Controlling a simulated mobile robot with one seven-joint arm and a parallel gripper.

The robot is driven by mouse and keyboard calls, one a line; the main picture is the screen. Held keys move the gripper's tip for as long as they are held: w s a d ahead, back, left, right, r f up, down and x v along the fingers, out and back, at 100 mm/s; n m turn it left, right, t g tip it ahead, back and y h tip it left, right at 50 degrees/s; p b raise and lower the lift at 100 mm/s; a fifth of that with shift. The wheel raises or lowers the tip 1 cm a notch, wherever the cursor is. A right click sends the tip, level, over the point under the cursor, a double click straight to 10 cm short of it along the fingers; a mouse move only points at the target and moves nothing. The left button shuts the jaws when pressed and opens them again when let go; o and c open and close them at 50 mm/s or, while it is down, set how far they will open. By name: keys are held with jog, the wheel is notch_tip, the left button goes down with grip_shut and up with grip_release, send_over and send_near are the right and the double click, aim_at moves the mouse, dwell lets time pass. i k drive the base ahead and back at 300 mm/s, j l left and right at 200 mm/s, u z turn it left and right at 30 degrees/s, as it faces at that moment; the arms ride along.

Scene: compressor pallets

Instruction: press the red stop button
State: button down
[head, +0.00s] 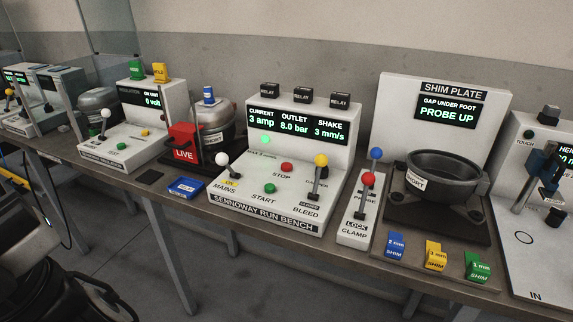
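The red stop button (287,168) is a round red cap on the sloping panel of the white Sennoway run bench (262,222), with the label STOP just below it. It stands in plain view with nothing in front of it. A green start button (270,188) sits lower on the same panel, with START below it. The bench display (292,124) reads current 3 amp, outlet 8.0 bar, shake 3 mm/s. A green lamp (266,140) glows under the display. My gripper is not in view.
On the bench panel, a white-knobbed mains lever (222,159) stands left and a yellow-knobbed bleed lever (321,160) right. Further right are red-knobbed (368,180) and blue-knobbed (376,154) levers. A red LIVE tag (184,142) stands left of the bench.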

aim_at(285, 167)
jog(key=i+j+z, duration=0.1)
jog(key=j+z, duration=0.25)
jog(key=j, duration=1)
jog(key=k+j+z, duration=0.1)
jog(key=j+z, duration=0.2)
jog(key=j, duration=1)
